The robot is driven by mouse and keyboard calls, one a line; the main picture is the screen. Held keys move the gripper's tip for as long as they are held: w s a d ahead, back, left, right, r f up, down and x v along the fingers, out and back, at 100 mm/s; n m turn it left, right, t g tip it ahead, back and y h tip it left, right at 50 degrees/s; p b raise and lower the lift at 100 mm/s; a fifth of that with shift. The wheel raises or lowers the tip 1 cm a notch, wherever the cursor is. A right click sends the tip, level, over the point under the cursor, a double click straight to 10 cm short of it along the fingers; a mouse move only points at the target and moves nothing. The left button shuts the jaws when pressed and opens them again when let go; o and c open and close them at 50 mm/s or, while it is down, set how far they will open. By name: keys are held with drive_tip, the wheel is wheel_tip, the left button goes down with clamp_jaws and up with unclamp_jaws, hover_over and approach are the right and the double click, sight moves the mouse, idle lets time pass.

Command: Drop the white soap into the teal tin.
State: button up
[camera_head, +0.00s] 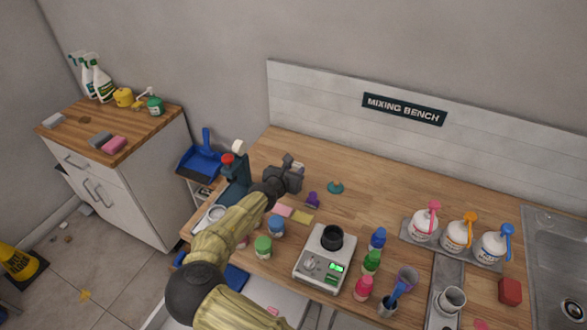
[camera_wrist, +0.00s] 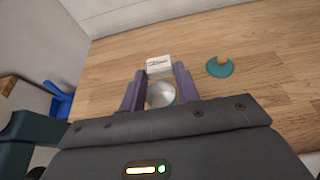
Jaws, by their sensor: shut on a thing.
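My gripper (camera_wrist: 160,76) is shut on the white soap (camera_wrist: 159,64), a small white block with dark lettering, held between the purple fingertips. In the wrist view, a round, open, silvery tin interior (camera_wrist: 160,95) shows below the soap, between the fingers; its outer wall is mostly hidden. In the head view my gripper (camera_head: 312,199) is over the bench, left of the teal lid (camera_head: 335,187). The soap and tin are not clearly visible there.
A scale with a black cup (camera_head: 331,237) stands in front of the gripper area. Pump bottles (camera_head: 458,233) stand at right. The bench behind the teal lid is clear.

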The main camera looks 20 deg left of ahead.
drive_tip(key=shift+w+d+f, duration=0.15)
drive_tip(key=shift+w+d, duration=0.05)
drive_tip(key=o, duration=0.9)
drive_tip(key=shift+a, duration=0.1)
drive_tip(key=shift+c, duration=0.2)
drive_tip(key=shift+o, duration=0.9)
drive_tip(key=shift+s, duration=0.1)
drive_tip(key=shift+s+r+p, duration=0.25)
drive_tip(key=shift+s+p, duration=0.05)
drive_tip(key=shift+s, duration=0.15)
drive_tip(key=p+v, duration=0.6)
drive_tip(key=v, duration=1)
